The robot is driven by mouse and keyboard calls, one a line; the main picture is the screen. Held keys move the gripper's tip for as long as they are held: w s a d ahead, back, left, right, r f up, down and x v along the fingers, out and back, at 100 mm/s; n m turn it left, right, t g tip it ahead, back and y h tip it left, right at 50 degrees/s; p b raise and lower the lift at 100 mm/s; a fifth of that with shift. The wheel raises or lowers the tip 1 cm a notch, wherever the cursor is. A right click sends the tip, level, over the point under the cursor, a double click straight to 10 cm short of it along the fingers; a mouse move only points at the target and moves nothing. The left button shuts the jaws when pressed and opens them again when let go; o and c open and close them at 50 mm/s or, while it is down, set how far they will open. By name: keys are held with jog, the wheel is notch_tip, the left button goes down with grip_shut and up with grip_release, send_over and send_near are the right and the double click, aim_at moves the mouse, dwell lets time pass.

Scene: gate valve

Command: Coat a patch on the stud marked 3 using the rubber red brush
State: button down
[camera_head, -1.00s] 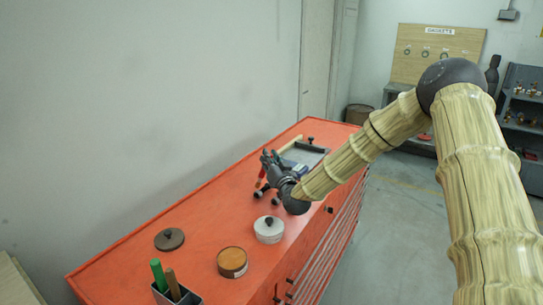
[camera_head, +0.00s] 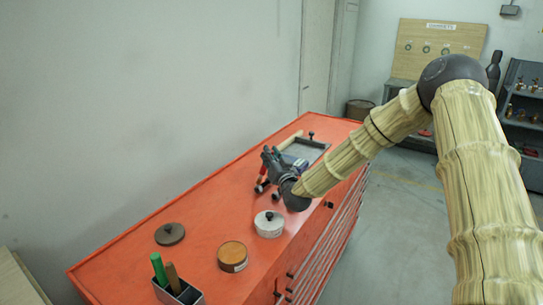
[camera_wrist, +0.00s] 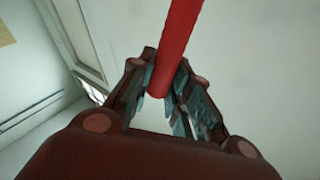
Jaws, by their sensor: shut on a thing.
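My gripper (camera_head: 270,166) is over the far part of the orange cabinet top, just in front of a grey tray. In the wrist view my gripper (camera_wrist: 163,92) is shut on a red rod, the red brush (camera_wrist: 180,38), which runs up out of the picture between the fingers. In the head view a bit of red (camera_head: 262,184) shows beside the fingers. The bristle end of the brush cannot be made out. No stud marked 3 can be made out in either view.
On the orange cabinet (camera_head: 205,215) stand a white lidded pot (camera_head: 268,229), an open brown tin (camera_head: 232,262), a dark round lid (camera_head: 170,234) and a holder (camera_head: 187,296) with a green and a brown handle. The grey tray (camera_head: 306,149) lies at the far end. Shelves (camera_head: 525,110) stand at right.

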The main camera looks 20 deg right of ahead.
jog(key=shift+f+b, duration=0.3)
jog(key=shift+f, duration=0.05)
jog(key=shift+d, duration=0.1)
jog(key=w+d+b, duration=0.3)
jog(key=w+d, duration=0.1)
jog(key=d, duration=0.2)
jog(key=shift+w+b, duration=0.15)
jog(key=shift+b, duration=0.15)
dwell(0.8)
jog(key=shift+a, duration=0.2)
jog(key=shift+s+a+f+b, duration=0.1)
jog(key=shift+s+a+b, duration=0.15)
jog(key=shift+s+a, duration=0.6)
jog(key=shift+s+a+r+b, duration=0.1)
jog(key=shift+s+a+b, duration=0.15)
jog(key=shift+s+a, duration=0.65)
jog(key=shift+s+a+f+b, duration=0.1)
jog(key=shift+s+a+b, duration=0.3)
jog(key=shift+a, duration=0.75)
jog(key=shift+s, duration=0.1)
